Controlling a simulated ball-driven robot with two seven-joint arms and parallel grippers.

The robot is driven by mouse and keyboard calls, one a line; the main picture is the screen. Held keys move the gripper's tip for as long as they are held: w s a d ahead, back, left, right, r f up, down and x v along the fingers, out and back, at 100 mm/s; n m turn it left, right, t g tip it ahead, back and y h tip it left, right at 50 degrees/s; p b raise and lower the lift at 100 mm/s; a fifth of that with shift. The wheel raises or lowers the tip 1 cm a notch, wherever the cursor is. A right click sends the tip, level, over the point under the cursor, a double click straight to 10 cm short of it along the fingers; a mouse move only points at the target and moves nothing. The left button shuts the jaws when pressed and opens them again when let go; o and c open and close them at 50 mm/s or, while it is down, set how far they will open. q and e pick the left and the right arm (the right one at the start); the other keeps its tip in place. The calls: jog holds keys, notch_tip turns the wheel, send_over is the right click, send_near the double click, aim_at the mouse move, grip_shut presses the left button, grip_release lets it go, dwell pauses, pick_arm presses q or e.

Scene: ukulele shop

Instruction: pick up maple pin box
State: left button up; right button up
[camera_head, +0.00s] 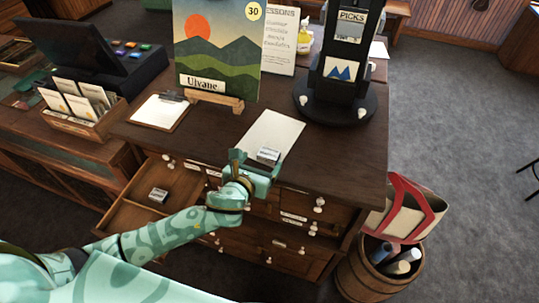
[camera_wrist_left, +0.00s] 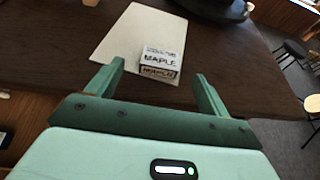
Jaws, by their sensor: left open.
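The maple pin box (camera_wrist_left: 160,57) is a small white and grey box with "MAPLE" printed on it. It sits on the near end of a white sheet on the counter top, and it also shows in the head view (camera_head: 268,154). My left gripper (camera_wrist_left: 158,78) is open, with the box ahead of and between the fingers in the wrist view. In the head view the left gripper (camera_head: 258,165) is at the counter's front edge, just in front of the box. I cannot tell whether the fingers touch it. My right gripper is not in view.
The white sheet (camera_head: 270,131) lies on the dark counter (camera_head: 345,160). A black picks stand (camera_head: 335,100) is at the right, a clipboard (camera_head: 160,112) and the Ulvane picture (camera_head: 217,45) at the left and back. An open drawer (camera_head: 131,217) below holds another small box (camera_head: 158,195).

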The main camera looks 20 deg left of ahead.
aim_at(268, 155)
pick_arm(q)
jog(key=shift+x, duration=1)
jog(key=b+x, duration=0.1)
jog(key=x, duration=0.4)
jog(key=shift+w+f, duration=0.2)
jog(key=shift+f, duration=0.05)
jog(key=shift+s, duration=0.1)
jog(key=shift+c, duration=0.3)
jog(key=c, duration=1)
